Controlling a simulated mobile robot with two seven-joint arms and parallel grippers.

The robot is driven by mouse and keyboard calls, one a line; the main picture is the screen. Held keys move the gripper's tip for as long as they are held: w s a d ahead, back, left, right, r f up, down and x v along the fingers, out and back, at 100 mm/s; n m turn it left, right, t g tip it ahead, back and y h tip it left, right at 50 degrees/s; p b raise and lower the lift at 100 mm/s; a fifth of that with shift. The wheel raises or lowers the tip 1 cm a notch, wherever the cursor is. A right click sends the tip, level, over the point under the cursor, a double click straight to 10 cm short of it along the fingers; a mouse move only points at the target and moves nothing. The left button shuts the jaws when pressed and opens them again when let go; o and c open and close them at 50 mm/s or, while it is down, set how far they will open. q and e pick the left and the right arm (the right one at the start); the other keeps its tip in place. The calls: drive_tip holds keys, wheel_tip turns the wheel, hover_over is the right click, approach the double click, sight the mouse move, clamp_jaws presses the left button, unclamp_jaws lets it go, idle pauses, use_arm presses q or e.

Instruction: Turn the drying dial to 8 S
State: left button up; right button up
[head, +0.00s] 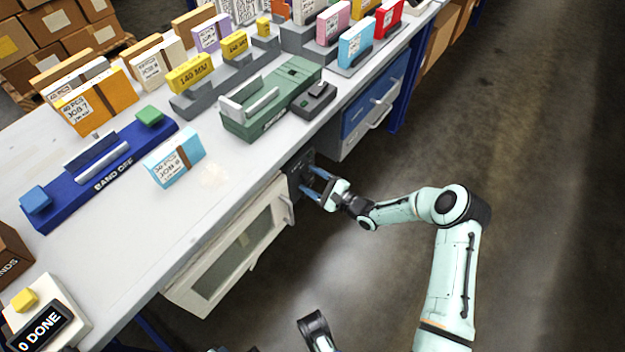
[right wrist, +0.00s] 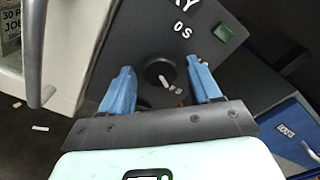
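The drying dial (right wrist: 158,70) is a round black knob on a dark panel (right wrist: 150,30), with a pale pointer mark near its lower edge. The panel's readout (right wrist: 183,30) shows 0 S, with DRY lettering partly cut off above it. My right gripper (right wrist: 161,75) is open, its two blue fingers on either side of the dial with gaps visible; I cannot tell whether the tips touch the panel. In the head view the right gripper (head: 311,180) is at the dark panel (head: 297,168) under the bench edge, and the dial is hidden.
A green square button (right wrist: 223,33) is beside the readout. A cream glass-fronted door (head: 235,245) with a handle is left of the panel, and blue drawers (head: 370,110) are right of it. The bench top (head: 225,190) holds several boxes and stampers. The floor to the right is clear.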

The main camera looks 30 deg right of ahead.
use_arm(q)
drive_tip(key=shift+g+h, duration=0.3)
drive_tip(key=shift+g, duration=0.3)
drive_tip(key=s+r+p, duration=0.1)
drive_tip(key=s+d+r, duration=0.1)
drive_tip(key=s+d+p, duration=0.1)
drive_tip(key=s, duration=0.1)
drive_tip(key=shift+r+p, duration=0.3)
drive_tip(key=shift+r, duration=0.1)
use_arm(e)
drive_tip(key=v, duration=1.3)
drive_tip(key=shift+s, duration=0.2)
drive_tip(key=shift+f, duration=0.1)
